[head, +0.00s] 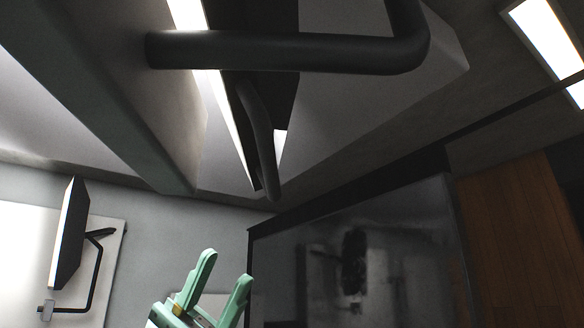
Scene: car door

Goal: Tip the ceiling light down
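The ceiling light overhead is a dark flat panel (283,95) with a bright white strip along its left edge, hanging at a slant from the ceiling. A thick dark bent tube (290,52) crosses in front of it, and a second dark curved bar (262,130) runs down along the panel to its lower end. My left gripper (226,268), with green fingers, is at the bottom centre, below the panel's lower end and apart from it. Its fingers are spread with nothing seen between them. The top of the panel is cut off by the frame. My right gripper is not in view.
A similar dark lit panel (70,235) sits on a bent bracket at the left wall. A large dark glossy screen (400,265) stands right of my gripper. A grey beam (110,90) runs along the upper left. Another bright light (547,35) is at upper right, above brown wood (515,240).

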